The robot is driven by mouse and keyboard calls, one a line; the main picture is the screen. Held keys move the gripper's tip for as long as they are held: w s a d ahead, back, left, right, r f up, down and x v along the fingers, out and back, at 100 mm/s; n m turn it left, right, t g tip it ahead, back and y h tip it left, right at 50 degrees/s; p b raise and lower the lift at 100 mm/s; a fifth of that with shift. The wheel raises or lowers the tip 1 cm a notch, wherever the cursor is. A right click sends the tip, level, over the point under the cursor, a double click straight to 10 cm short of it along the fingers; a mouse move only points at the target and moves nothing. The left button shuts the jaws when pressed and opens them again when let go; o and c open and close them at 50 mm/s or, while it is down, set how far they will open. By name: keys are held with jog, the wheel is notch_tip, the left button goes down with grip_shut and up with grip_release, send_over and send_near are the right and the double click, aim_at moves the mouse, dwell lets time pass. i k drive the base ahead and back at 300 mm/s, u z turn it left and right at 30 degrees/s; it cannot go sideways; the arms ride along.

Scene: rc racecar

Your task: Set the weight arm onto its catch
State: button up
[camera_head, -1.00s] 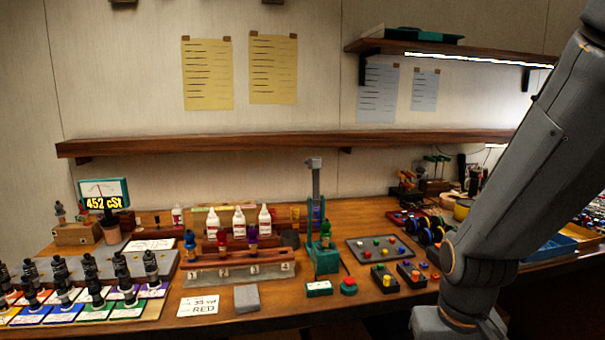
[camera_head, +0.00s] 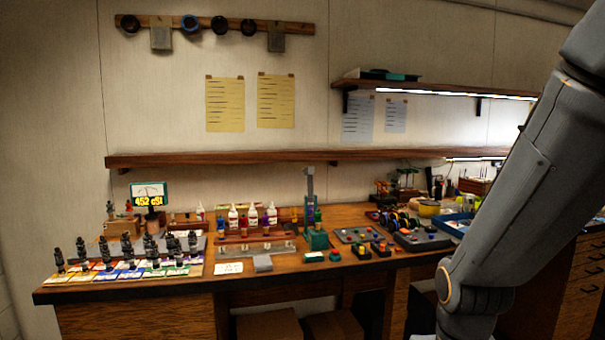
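A dark green bottle shape shows at the stand's right side. My grey arm crosses the right side of the view, and my gripper is out of the picture.
The wooden bench (camera_head: 128,288) spans the view. Left of the stand are a wooden rack with bottles, coloured cards with dark dampers (camera_head: 152,250) and a 452 cSt meter (camera_head: 149,194). Right are a grey tray (camera_head: 352,235) and button boxes. A shelf (camera_head: 230,157) hangs above.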

aim_at(308, 171)
jog(key=z, duration=0.65)
jog(key=i, duration=1.4)
jog(key=u, duration=0.15)
